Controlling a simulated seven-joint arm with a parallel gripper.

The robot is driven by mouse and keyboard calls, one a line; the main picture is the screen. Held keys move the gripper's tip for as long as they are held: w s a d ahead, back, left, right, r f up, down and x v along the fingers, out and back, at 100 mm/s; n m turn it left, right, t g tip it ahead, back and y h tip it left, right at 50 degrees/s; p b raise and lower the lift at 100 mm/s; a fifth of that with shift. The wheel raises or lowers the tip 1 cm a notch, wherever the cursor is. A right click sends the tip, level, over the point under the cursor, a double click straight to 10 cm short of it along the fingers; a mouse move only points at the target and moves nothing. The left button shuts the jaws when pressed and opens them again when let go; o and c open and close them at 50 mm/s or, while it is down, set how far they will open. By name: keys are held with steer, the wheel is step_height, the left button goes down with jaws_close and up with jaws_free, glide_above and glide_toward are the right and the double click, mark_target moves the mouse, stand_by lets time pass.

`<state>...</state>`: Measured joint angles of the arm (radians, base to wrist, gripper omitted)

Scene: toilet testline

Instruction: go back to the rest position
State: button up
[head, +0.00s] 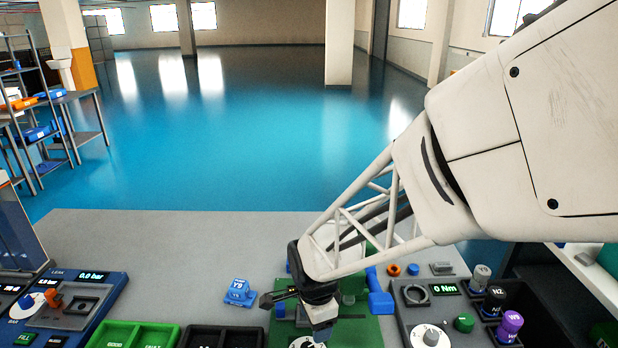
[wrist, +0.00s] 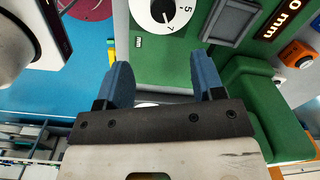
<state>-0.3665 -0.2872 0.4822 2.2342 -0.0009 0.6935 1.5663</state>
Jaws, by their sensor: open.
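My gripper (wrist: 163,85) shows in the wrist view with its two blue fingers spread apart and nothing between them. Beyond the fingers is a green panel with a white and black dial (wrist: 160,12). In the head view my arm reaches in from the upper right, and my gripper is low over the green board (head: 365,332) at the front of the grey table. The wrist hides much of this board, and the fingertips are hard to make out there.
A grey torque station (head: 428,312) and several labelled cylinders (head: 509,325) stand right. The table's back is clear.

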steer(key=s+d+r+n, duration=0.1)
steer(key=d+r+n, duration=0.1)
steer(key=d+r, duration=0.1)
steer(key=s+d+r+n, duration=0.2)
steer(key=d+r, duration=0.1)
steer(key=r, duration=0.1)
steer(key=s+d+r+n+t, duration=0.1)
steer(key=s+d+r+n, duration=0.1)
steer(key=d+r, duration=0.2)
steer(key=shift+r+n, duration=0.25)
steer(key=shift+n, duration=0.15)
steer(key=s+d+r+n+t, duration=0.1)
steer(key=s+d+r+n, duration=0.5)
steer(key=s, duration=0.3)
steer(key=shift+d+r+n, duration=0.4)
steer(key=shift+d+r, duration=0.15)
stand_by(0.3)
